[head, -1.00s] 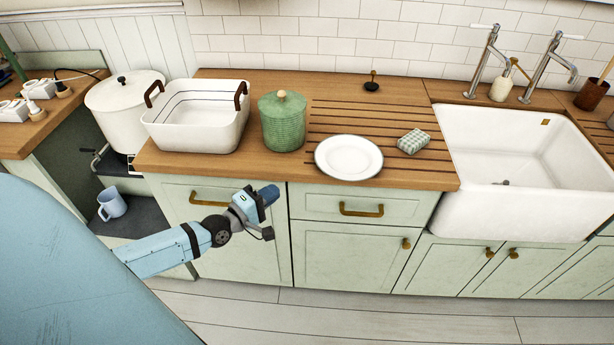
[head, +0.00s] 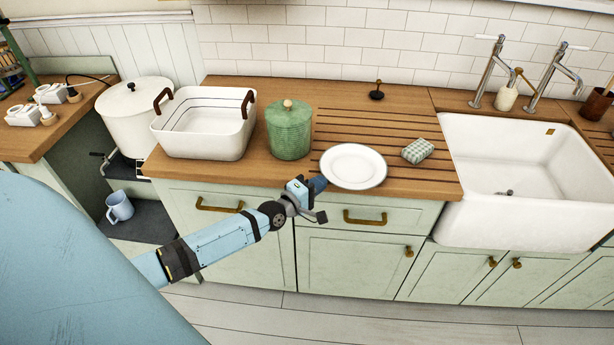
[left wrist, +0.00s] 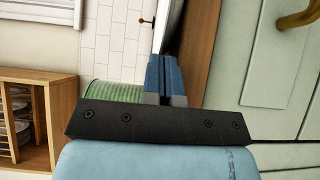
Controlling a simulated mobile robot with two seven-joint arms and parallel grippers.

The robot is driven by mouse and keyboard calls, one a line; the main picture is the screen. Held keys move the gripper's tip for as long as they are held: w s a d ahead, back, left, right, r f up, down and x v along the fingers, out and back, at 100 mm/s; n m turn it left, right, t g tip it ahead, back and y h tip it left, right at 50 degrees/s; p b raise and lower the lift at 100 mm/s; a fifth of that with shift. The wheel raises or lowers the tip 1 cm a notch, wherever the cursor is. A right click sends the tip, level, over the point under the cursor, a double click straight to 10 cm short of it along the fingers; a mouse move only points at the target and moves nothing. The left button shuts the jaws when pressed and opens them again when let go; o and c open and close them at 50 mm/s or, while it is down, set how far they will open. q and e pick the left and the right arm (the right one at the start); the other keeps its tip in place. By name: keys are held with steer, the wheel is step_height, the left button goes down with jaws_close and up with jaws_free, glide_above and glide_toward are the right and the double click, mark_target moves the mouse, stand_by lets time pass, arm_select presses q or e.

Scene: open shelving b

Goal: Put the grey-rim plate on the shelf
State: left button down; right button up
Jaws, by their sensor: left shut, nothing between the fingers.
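The grey-rim plate (head: 354,166) lies flat on the wooden counter, left of the sponge and near the front edge. In the left wrist view the plate (left wrist: 164,22) shows nearly edge-on just past the fingers. My left gripper (head: 319,184) is at the plate's front left rim, its fingers closed and empty. It also shows in the left wrist view (left wrist: 165,78). Whether the fingertips touch the rim is unclear. A wooden shelf unit (left wrist: 38,77) holding dishes shows at the left of the left wrist view. My right gripper is not in view.
A green ribbed jar (head: 289,132) stands left of the plate, with a white handled basin (head: 203,142) beyond it. A checked sponge (head: 418,151) lies right of the plate, before the sink (head: 490,215). Drawer handles (head: 364,218) protrude below the counter.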

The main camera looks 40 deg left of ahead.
arm_select(q)
steer(key=shift+w, duration=0.1)
steer(key=shift+w+d, duration=0.5)
steer(key=shift+d, duration=0.3)
steer(key=shift+a, duration=0.1)
